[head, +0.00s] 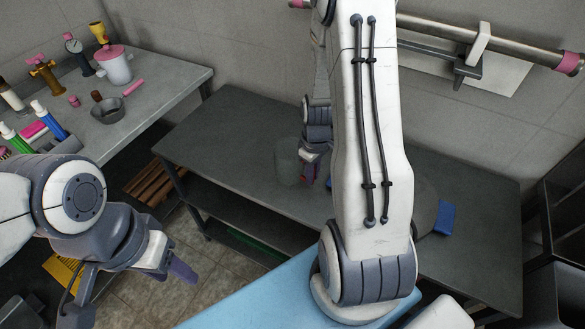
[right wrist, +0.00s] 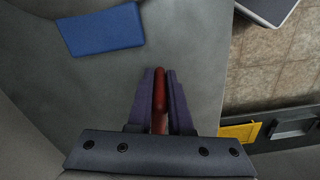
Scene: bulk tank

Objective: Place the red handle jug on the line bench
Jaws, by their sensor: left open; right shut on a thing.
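The jug (head: 287,162) is a clear, greenish cup shape over the dark grey bench (head: 225,135) in the head view. My right gripper (head: 312,168) is just right of it, partly hidden by my arm. In the right wrist view my right gripper (right wrist: 161,92) is shut on the red handle (right wrist: 160,88); the jug's body is hard to make out there. I cannot tell whether the jug's base touches the bench top. My left gripper (head: 128,285) is open and empty, low at the left, above the tiled floor.
A blue block (head: 445,218) lies on the bench at the right; it also shows in the right wrist view (right wrist: 100,30). A side table (head: 150,90) at the left holds bottles, a white pot (head: 114,66) and a small grey bowl (head: 107,110). The bench's left part is clear.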

